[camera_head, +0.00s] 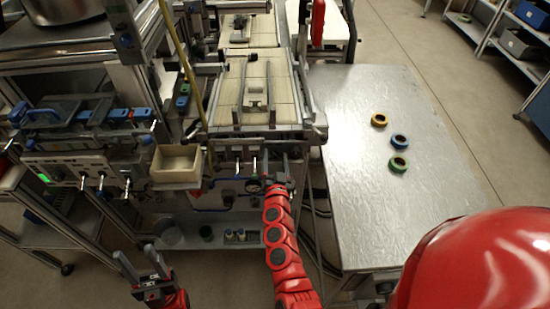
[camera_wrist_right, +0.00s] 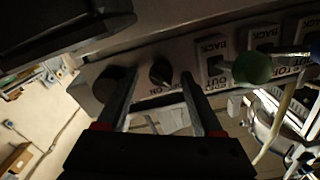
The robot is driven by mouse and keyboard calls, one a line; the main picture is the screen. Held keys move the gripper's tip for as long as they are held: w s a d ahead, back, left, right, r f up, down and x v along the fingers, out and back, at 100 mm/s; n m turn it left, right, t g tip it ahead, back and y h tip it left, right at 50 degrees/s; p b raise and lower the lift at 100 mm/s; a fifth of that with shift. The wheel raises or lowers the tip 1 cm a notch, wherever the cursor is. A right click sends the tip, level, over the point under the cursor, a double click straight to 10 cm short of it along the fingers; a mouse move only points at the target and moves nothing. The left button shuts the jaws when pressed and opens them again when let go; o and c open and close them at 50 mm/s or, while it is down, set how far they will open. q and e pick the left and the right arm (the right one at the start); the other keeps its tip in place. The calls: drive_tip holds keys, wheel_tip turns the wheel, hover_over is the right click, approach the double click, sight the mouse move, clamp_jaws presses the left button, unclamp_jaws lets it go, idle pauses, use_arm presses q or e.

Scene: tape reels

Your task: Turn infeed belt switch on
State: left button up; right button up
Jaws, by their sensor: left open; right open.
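A small dark rotary switch (camera_wrist_right: 160,72) sits on the grey control panel in the right wrist view, with an "ON" label below it. I cannot read a label naming the infeed belt. My right gripper (camera_wrist_right: 159,76) is open, its two fingers on either side of the switch; I cannot tell whether they touch it. In the head view my right gripper (camera_head: 276,183) is at the front panel of the belt machine (camera_head: 255,125), and the switch is too small to make out. My left gripper (camera_head: 138,256) is open and empty at the lower left, away from the panel.
A larger round knob (camera_wrist_right: 108,86) is left of the switch. A green-tipped lever (camera_wrist_right: 252,68) and "BACK"/"OUT" plates are to its right. A beige bin (camera_head: 176,165) hangs left of the panel. A metal table (camera_head: 365,215) with yellow, blue and green tape rolls stands right.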

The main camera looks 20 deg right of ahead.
clamp_jaws()
